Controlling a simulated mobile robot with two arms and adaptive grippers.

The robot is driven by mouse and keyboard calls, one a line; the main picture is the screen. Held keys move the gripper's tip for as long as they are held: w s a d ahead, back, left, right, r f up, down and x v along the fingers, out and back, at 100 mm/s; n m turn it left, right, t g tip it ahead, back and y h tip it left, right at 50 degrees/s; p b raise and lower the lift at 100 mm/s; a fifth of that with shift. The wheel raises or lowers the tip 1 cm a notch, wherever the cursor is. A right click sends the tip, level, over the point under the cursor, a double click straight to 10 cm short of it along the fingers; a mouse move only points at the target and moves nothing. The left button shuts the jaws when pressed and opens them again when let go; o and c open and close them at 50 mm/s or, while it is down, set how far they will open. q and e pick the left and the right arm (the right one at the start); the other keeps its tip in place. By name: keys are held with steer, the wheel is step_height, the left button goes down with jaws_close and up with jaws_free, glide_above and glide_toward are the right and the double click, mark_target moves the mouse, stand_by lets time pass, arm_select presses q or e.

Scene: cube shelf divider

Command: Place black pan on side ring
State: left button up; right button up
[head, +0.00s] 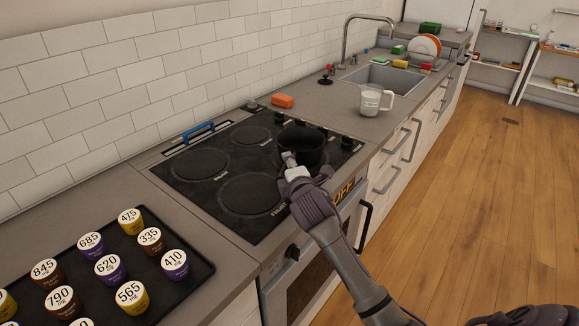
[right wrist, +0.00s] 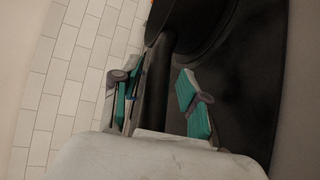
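The black pan (head: 304,146) is at the right of the black cooktop (head: 222,217), over its right-hand ring area; I cannot tell whether it rests flat there. Bare rings show at the back (head: 250,136), left (head: 201,163) and front (head: 251,195). My right gripper (head: 290,162) is at the pan's near side. In the right wrist view, the pan (right wrist: 188,22) is at the top and its dark handle (right wrist: 156,95) runs between my right gripper's teal-padded fingers (right wrist: 160,97). The fingers are apart, with a gap right of the handle. My left gripper is not in view.
A blue-handled item (head: 198,131) lies along the cooktop's back edge. A black tray (head: 200,283) of several numbered cups is at left. A sink (head: 380,77) is farther back.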

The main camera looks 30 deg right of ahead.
steer(key=shift+r, duration=0.15)
steer(key=v, duration=1.2)
steer(key=shift+d, duration=0.1)
